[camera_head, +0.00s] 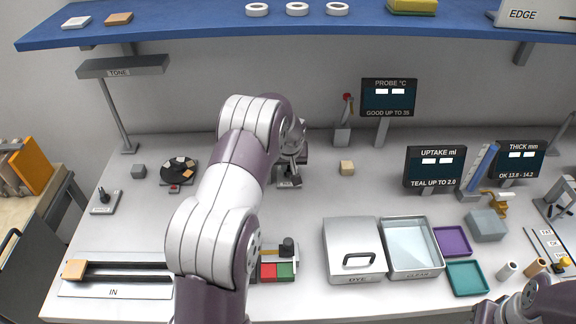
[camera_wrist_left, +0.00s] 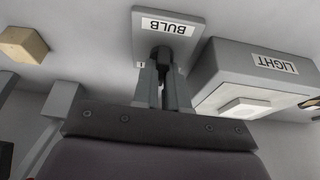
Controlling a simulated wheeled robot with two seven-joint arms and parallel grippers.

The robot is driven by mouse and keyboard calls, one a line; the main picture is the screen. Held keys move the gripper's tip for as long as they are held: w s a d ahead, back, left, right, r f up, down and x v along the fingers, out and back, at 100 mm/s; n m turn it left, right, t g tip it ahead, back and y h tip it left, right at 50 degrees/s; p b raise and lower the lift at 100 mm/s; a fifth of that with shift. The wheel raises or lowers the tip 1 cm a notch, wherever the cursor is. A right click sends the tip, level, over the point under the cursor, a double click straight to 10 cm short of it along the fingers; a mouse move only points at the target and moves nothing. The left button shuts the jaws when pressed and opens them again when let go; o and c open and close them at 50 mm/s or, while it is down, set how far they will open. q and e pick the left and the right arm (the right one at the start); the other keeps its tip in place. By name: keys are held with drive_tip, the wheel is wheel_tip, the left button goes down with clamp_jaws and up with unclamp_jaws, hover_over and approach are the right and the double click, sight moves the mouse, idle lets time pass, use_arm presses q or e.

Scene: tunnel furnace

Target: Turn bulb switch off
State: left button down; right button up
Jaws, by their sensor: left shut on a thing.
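In the left wrist view, the bulb switch (camera_wrist_left: 197,20) is a grey plate with an upside-down BULB label. Its dark lever (camera_wrist_left: 161,53) stands between my left fingertips. My left gripper (camera_wrist_left: 161,82) is shut on this lever, with the two fingers close on either side of it. In the head view my left gripper (camera_head: 291,176) is at the switch, left of the tan block, and my arm hides part of that spot. Which way the lever leans is hard to tell. My right gripper is out of view; only part of that arm shows at the lower right.
A grey LIGHT box (camera_wrist_left: 230,62) with a white pad stands close beside the switch. The tan block (camera_head: 347,168) lies to the right. A black dish (camera_head: 178,170) is on the left, and the DYE box (camera_head: 352,237) is in front. A blue shelf (camera_head: 200,24) hangs above.

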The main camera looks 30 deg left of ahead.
use_arm(q)
drive_tip(key=n+b, duration=0.1)
drive_tip(key=n+y+b, duration=0.1)
drive_tip(key=b, duration=0.1)
drive_tip(key=shift+f+n+b, duration=0.3)
drive_tip(key=shift+f+n, duration=0.05)
drive_tip(key=shift+n, duration=0.05)
drive_tip(key=shift+d+r+n+g+y+b, duration=0.15)
drive_tip(key=shift+n+g+y+b, duration=0.25)
drive_tip(key=shift+n+b, duration=0.6)
drive_tip(key=shift+r+n+g+b, duration=0.1)
drive_tip(key=shift+n+g+b, duration=0.3)
drive_tip(key=shift+n, duration=0.3)
drive_tip(key=c, duration=1.2)
unclamp_jaws()
drive_tip(key=shift+o, duration=0.2)
drive_tip(key=shift+r, duration=0.1)
